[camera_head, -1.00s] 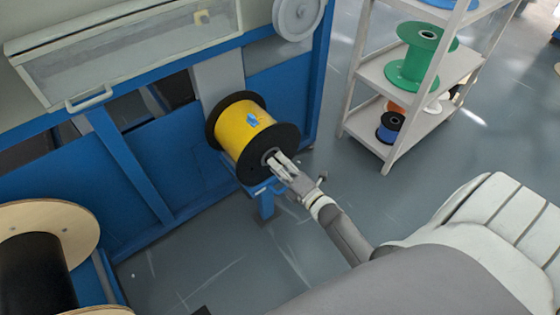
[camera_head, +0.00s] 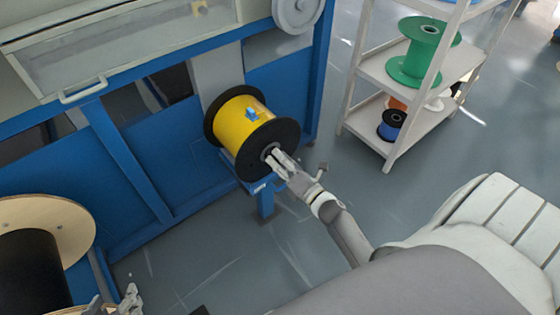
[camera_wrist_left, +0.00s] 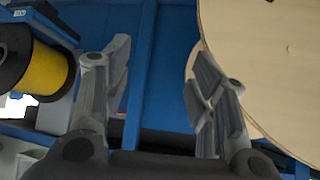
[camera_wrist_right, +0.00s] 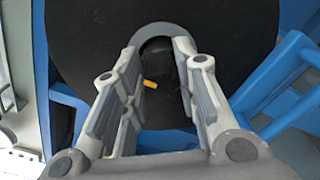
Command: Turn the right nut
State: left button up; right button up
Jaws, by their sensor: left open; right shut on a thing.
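A yellow cable spool (camera_head: 236,118) with black end discs sits on a blue stand in the head view. My right gripper (camera_head: 274,161) is at the centre of its near disc. In the right wrist view the fingers of my right gripper (camera_wrist_right: 162,75) straddle a grey ring-shaped nut (camera_wrist_right: 155,32) on the black disc (camera_wrist_right: 95,45); they are shut on it, with the fingers partly hiding it. My left gripper (camera_head: 115,305) is at the bottom left of the head view. The left wrist view shows its fingers (camera_wrist_left: 160,85) apart with nothing between them.
A large wooden reel (camera_head: 75,225) with a black core stands at the lower left, close to my left gripper. The blue machine frame (camera_head: 125,150) runs behind. A shelf rack (camera_head: 385,75) with spools (camera_head: 420,50) stands at the right. Grey floor (camera_head: 330,120) lies between.

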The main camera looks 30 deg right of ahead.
jog(key=shift+f, duration=0.1)
jog(key=o, duration=1)
jog(key=shift+s, duration=0.1)
jog(key=s, duration=0.8)
jog(key=s+d, duration=0.1)
jog(key=s, duration=0.2)
jog(key=shift+s, duration=0.4)
